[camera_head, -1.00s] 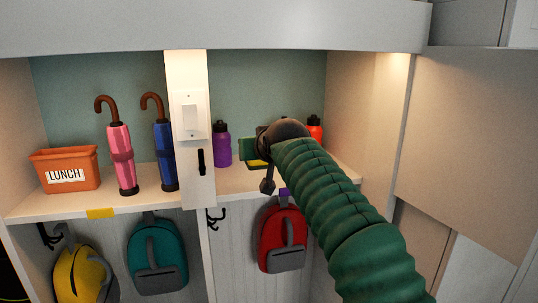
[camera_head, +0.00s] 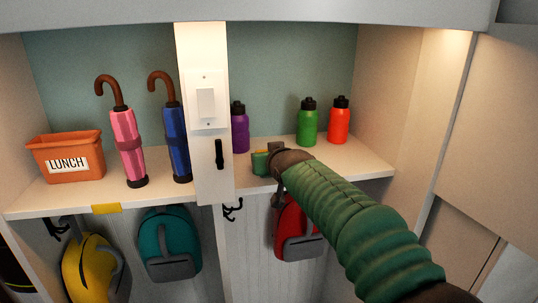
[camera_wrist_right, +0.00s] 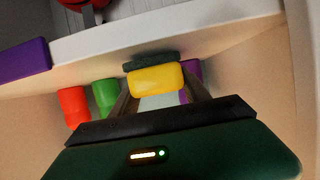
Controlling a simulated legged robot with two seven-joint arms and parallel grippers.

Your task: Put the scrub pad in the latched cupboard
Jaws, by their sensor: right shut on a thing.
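The scrub pad (camera_head: 261,163) has a yellow layer and a dark green layer. It is between the fingers of my right gripper (camera_head: 272,160), at the front of the right shelf compartment. In the right wrist view the yellow face of the pad (camera_wrist_right: 157,79) shows between the two fingers of the gripper (camera_wrist_right: 160,95), with the green layer beyond it. My sleeve hides part of the shelf edge. My left gripper is not in view. I cannot tell which part is the latched cupboard; a black handle (camera_head: 219,154) is on the white middle post.
Purple (camera_head: 240,132), green (camera_head: 307,124) and red (camera_head: 339,121) bottles stand on the right shelf (camera_head: 340,165). The left compartment holds an orange LUNCH bin (camera_head: 66,158) and pink (camera_head: 127,145) and blue (camera_head: 175,140) umbrellas. Backpacks hang below. A beige panel (camera_head: 485,140) stands at the right.

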